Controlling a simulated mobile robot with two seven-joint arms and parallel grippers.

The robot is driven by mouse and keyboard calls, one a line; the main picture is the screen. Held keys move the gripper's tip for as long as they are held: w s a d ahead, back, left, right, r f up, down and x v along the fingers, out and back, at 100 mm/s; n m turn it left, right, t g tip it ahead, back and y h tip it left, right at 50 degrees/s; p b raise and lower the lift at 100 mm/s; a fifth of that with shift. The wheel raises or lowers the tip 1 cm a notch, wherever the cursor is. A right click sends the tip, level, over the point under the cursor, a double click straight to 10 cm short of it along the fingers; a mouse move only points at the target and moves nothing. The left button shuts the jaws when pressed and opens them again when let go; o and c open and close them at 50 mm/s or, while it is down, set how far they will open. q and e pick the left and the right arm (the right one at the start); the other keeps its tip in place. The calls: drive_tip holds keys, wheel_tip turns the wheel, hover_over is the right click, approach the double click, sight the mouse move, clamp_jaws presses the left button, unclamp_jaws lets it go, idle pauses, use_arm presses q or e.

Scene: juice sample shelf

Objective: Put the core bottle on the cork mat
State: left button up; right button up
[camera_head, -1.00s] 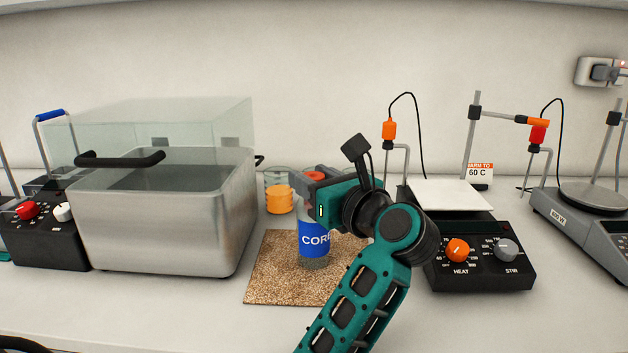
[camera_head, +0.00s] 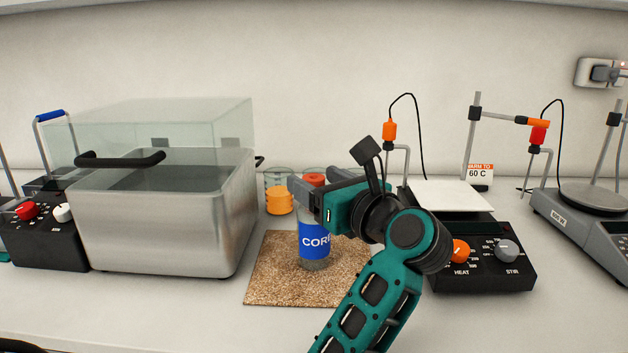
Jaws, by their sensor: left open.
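My left gripper (camera_head: 297,187) is at the bottle's upper part, just below the cap. The gripper body hides part of the bottle's right side, and my arm covers the mat's right part. My right gripper is not in view.
A steel water bath (camera_head: 165,225) with a clear lid stands left of the mat. A beaker of orange juice (camera_head: 279,200) stands behind the mat. A hotplate (camera_head: 482,262) with a white top and a 60 C sign is to the right. Bare bench lies in front.

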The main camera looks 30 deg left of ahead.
use_arm(q)
drive_tip(key=b+v, duration=0.2)
drive_tip(key=v, duration=0.8)
drive_tip(key=shift+d, duration=0.25)
drive_tip(key=shift+s, duration=0.1)
